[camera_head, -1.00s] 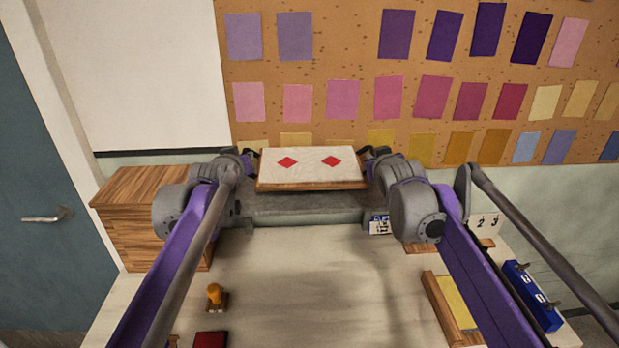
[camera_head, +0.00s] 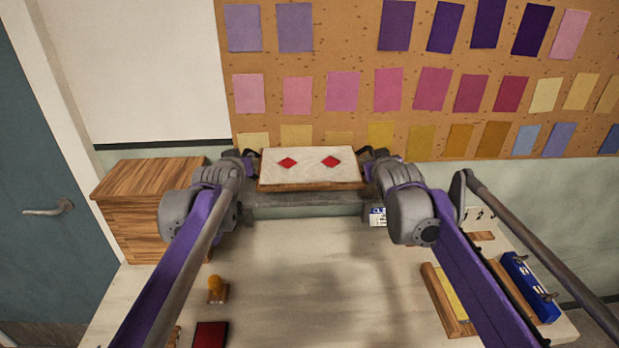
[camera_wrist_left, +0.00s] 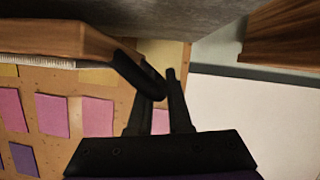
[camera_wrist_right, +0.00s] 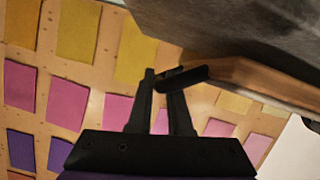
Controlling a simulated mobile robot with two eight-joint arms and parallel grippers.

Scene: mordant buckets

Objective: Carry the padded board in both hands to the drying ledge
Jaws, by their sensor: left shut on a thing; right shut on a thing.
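The padded board (camera_head: 310,177), pale on top with two red diamonds and a wooden edge, is held roughly level between my grippers. My left gripper (camera_head: 250,158) is at its left end and my right gripper (camera_head: 372,157) at its right end. In the left wrist view my gripper (camera_wrist_left: 160,82) is shut on a dark handle (camera_wrist_left: 133,70) on the board's end. In the right wrist view my gripper (camera_wrist_right: 160,82) is shut on the other handle (camera_wrist_right: 185,77). The grey ledge (camera_head: 300,206) lies below the board; I cannot tell whether they touch.
A wooden box (camera_head: 145,215) stands left of the ledge. A card with markings (camera_head: 377,217) is at its right front. A stamp (camera_head: 217,290), a red pad (camera_head: 210,335), a wooden tray (camera_head: 440,300) and a blue rack (camera_head: 530,287) lie nearer. The table's middle is clear.

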